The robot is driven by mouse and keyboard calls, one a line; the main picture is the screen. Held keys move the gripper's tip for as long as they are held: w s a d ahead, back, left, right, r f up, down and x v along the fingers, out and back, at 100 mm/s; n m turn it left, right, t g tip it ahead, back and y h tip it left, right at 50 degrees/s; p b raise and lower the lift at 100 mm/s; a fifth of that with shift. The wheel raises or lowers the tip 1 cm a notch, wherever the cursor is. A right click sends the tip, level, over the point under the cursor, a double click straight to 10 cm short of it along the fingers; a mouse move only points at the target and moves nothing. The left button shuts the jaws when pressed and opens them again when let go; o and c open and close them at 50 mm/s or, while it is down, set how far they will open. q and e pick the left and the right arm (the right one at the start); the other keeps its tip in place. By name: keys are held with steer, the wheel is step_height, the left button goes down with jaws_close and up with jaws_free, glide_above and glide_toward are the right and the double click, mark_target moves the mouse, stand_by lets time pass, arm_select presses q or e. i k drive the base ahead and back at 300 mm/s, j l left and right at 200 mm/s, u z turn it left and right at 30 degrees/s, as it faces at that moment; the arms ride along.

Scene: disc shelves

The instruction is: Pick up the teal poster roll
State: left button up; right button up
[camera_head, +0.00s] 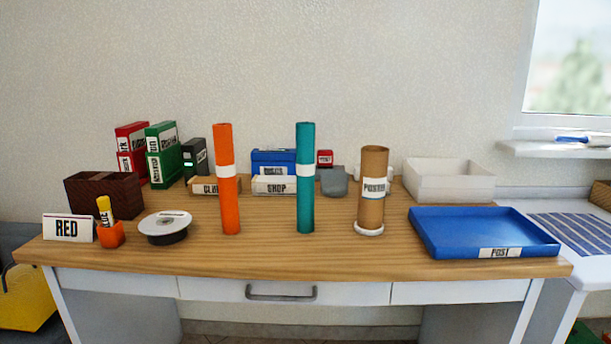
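The teal poster roll (305,200) stands upright on the wooden table, a little right of the table's middle. It is a tall tube with a white band around it. An orange roll (229,200) of the same shape stands upright to its left. A brown cardboard tube (372,207) with a white label stands to its right on a white round base. Neither of my grippers shows in the head view.
A white and black round object (165,226) and an orange cup (110,234) are at the left. A blue tray (482,235) lies at the right. Labelled boxes, such as the SHOP box (275,186), stand behind the rolls. The wooden front strip (290,258) is clear.

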mark_target(304, 131)
steer(key=k+j, duration=0.5)
steer(key=j, duration=0.15)
steer(key=k+j, duration=0.45)
steer(key=j, duration=0.2)
